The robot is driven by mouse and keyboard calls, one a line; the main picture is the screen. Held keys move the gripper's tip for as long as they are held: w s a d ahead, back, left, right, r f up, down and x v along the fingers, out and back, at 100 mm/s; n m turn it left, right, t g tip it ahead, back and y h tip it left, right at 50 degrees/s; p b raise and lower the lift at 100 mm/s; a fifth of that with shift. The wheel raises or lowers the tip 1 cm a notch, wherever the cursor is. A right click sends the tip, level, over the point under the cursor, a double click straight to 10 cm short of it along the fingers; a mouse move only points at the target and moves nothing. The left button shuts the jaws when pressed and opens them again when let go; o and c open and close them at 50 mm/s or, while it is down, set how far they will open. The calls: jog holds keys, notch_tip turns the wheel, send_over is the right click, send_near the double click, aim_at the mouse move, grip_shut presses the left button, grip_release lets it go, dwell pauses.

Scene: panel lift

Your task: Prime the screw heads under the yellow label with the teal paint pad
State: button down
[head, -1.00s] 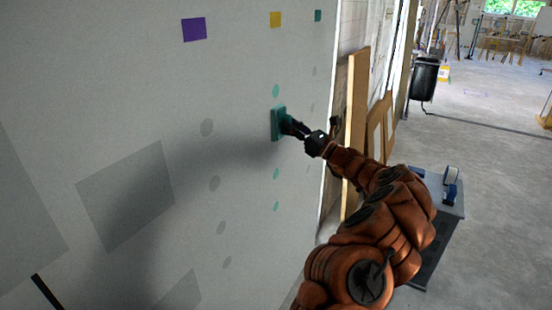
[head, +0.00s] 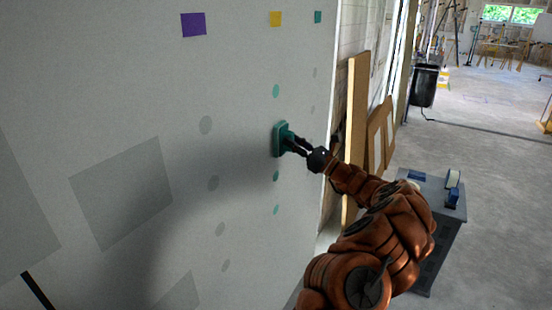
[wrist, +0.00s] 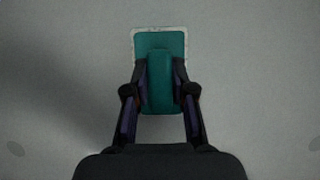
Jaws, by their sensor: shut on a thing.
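My gripper (head: 297,144) is shut on the teal paint pad (head: 280,139) and holds it at the grey wall panel. In the wrist view my gripper (wrist: 160,95) grips the pad's raised handle, and the pad's flat teal face with a pale rim (wrist: 160,36) lies beyond, at or very near the panel. The yellow label (head: 275,19) is at the top. Below it, in its column, are a teal spot (head: 276,91) above the pad and teal spots (head: 276,176) and (head: 276,210) below. Whatever is behind the pad is hidden.
Grey spots (head: 205,125) form a column under the purple label (head: 193,25). Smaller grey spots (head: 312,110) lie under the teal label (head: 318,17). A grey cart (head: 442,196) with a tape roll stands right of the panel. Boards (head: 357,120) lean behind the panel's edge.

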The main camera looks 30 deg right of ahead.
jog(key=s+d, duration=0.3)
jog(key=s, duration=0.2)
jog(key=shift+s, duration=0.15)
jog(key=shift+d, duration=0.1)
dwell(0.6)
